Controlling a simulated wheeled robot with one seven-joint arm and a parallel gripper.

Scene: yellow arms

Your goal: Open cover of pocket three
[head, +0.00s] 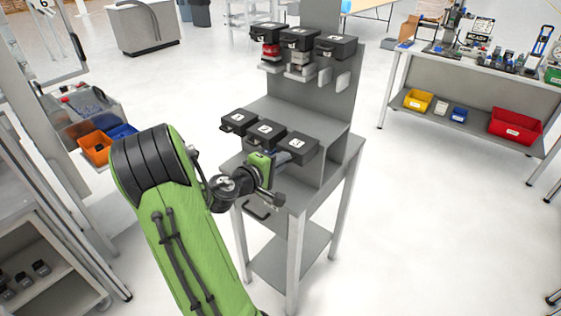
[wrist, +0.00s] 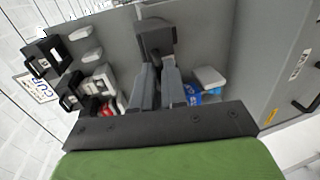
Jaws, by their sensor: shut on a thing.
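A grey workstation (head: 280,112) carries a lower row of black covers: a left one (head: 238,121), a middle one (head: 264,134) and a right one (head: 300,143). Each has a small pale label, too small to read surely. My gripper (head: 285,157) is at the front of the right cover, the third in the row, which looks level. In the wrist view, my gripper (wrist: 158,66) has its two grey fingers close together at a black cover (wrist: 156,38). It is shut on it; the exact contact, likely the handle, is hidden.
An upper row of black covers (head: 300,40) hangs on the back panel, with red and grey items below. My green arm comes from the front left. Orange (head: 95,147) and blue bins stand at left. A bench with a red bin (head: 516,126) is at right.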

